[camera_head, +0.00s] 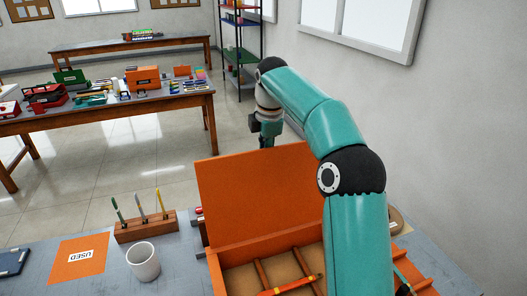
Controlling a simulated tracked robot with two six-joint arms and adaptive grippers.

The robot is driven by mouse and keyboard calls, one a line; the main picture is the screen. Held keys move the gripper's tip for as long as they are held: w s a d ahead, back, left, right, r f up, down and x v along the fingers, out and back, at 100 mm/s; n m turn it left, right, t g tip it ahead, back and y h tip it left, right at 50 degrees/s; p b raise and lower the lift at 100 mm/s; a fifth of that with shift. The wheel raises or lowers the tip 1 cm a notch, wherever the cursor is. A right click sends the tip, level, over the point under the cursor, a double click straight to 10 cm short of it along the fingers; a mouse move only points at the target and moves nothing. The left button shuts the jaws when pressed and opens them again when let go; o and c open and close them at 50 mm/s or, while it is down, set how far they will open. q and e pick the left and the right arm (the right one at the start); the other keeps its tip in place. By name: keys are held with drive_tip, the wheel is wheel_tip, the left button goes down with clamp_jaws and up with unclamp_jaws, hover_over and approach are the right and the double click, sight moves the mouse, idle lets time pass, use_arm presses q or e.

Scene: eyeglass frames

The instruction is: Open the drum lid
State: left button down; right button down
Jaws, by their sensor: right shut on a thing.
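My right arm rises from the lower right and bends away over the bench. Its gripper (266,142) is small and points down behind the raised orange lid of a box. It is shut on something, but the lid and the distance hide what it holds. I cannot make out the drum or its lid for certain. A brown rounded thing (394,219) shows only partly to the right of my arm; I cannot tell what it is. My left gripper is out of view.
The open orange box (235,256) has partitions and stands at the front, partly behind my arm. A white cup (143,262), a wooden tool holder (146,228) and an orange mat marked USED (79,264) are to its left. A cluttered table (110,100) stands behind.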

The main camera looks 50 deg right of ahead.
drive_tip(key=c, duration=1.4)
unclamp_jaws()
drive_tip(key=shift+w+a+f, duration=0.1)
drive_tip(key=shift+a+f, duration=0.15)
drive_tip(key=shift+f, duration=0.2)
drive_tip(key=shift+c, duration=0.2)
drive_tip(key=shift+w, duration=0.15)
drive_tip(key=shift+s+d+r, duration=0.1)
drive_tip(key=shift+s+r, duration=0.15)
drive_tip(key=shift+r, duration=0.3)
drive_tip(key=w+v, duration=0.1)
drive_tip(key=v, duration=0.5)
drive_tip(key=shift+s+r, duration=0.15)
drive_tip(key=shift+s, duration=0.25)
drive_tip(key=shift+w, duration=0.1)
